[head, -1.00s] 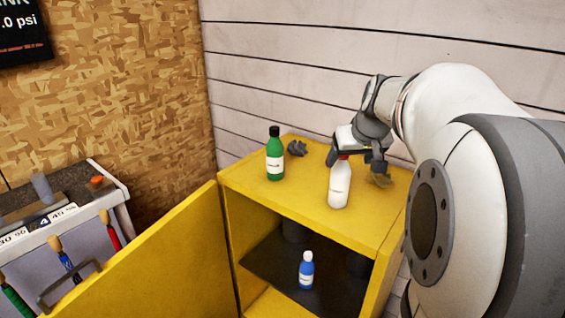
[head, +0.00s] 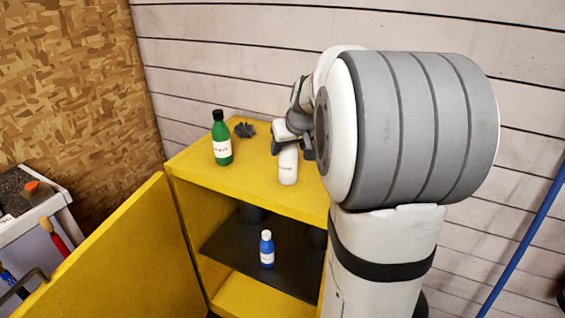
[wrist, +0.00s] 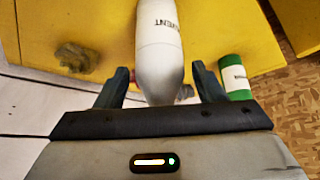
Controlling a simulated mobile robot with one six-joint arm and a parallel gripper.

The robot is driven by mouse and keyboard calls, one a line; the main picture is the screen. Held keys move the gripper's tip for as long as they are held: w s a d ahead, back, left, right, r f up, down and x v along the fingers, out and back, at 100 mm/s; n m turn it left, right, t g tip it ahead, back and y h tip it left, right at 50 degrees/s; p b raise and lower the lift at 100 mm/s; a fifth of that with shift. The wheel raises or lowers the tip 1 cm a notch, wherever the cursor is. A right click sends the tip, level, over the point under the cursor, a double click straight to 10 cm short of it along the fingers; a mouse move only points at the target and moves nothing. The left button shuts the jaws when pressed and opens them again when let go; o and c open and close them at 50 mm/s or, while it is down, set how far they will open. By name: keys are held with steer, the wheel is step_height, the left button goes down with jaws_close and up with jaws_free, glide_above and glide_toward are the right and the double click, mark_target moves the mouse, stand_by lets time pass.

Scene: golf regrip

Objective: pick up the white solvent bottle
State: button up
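The white solvent bottle (head: 288,166) stands upright on top of the yellow cabinet (head: 190,168). In the wrist view its white body (wrist: 160,50) with dark lettering lies between the two fingers of my gripper (wrist: 161,80). The fingers are apart, with a visible gap on each side of the bottle's narrowing upper end. In the head view my gripper (head: 290,138) is at the bottle's top and hides its cap. Whether any finger touches the bottle cannot be told.
A green bottle (head: 221,142) and a dark crumpled item (head: 244,130) stand to the left on the cabinet top. A brownish crumpled rag (wrist: 76,57) lies near the bottle. A blue bottle (head: 267,250) stands on the inside shelf. The yellow door (head: 130,255) hangs open.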

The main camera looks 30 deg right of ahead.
steer(key=c, duration=1.1)
